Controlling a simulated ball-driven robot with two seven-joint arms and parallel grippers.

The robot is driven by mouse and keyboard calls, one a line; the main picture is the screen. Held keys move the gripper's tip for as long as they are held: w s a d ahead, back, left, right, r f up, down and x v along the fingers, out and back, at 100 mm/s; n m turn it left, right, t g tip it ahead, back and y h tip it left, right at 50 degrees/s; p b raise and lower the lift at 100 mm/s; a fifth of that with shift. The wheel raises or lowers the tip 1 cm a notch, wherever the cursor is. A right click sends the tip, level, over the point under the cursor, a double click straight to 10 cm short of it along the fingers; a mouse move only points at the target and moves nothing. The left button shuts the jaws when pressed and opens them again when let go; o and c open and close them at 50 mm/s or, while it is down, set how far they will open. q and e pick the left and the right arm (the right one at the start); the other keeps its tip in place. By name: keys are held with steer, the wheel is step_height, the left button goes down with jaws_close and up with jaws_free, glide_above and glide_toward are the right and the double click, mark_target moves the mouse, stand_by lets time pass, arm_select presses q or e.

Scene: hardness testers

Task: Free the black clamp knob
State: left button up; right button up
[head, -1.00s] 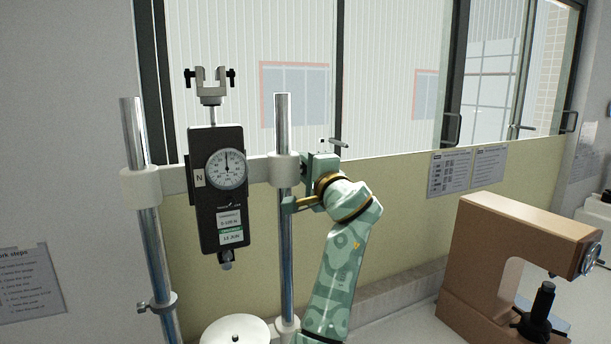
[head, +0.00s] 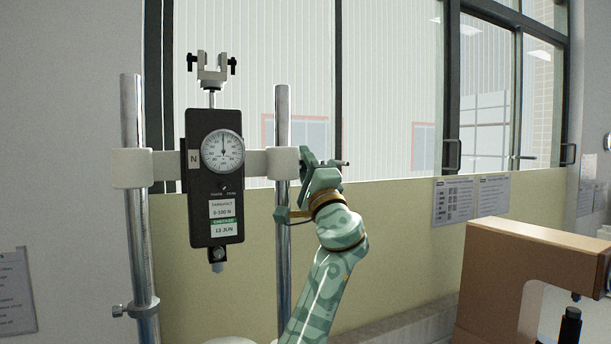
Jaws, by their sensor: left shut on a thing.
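A force gauge stand shows in the head view, with a black gauge (head: 213,217) on a pale crossbar (head: 255,163) between two chrome columns. White collars clamp the bar to the columns; the right collar (head: 283,163) is beside my left gripper (head: 305,168). My left gripper is shut at the right side of this collar, at the place of the black clamp knob. The knob is largely hidden by the fingers, so its turn cannot be read. My green arm reaches up from below. My right gripper is not in view.
A small ring clamp (head: 138,308) sits low on the left column (head: 131,110). A tan tester (head: 510,270) stands at the lower right. A window and a yellow panel (head: 400,240) lie behind the stand, with sheets (head: 472,200) on the wall.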

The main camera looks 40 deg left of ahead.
arm_select(q)
steer(key=shift+r, duration=0.1)
steer(key=o, duration=0.8)
steer(key=shift+a, duration=0.1)
steer(key=shift+o, duration=0.6)
steer(key=shift+a, duration=0.15)
steer(key=b+v, duration=0.5)
steer(key=v, duration=1.1)
steer(key=shift+f+b, duration=0.3)
steer(key=shift+b, duration=0.05)
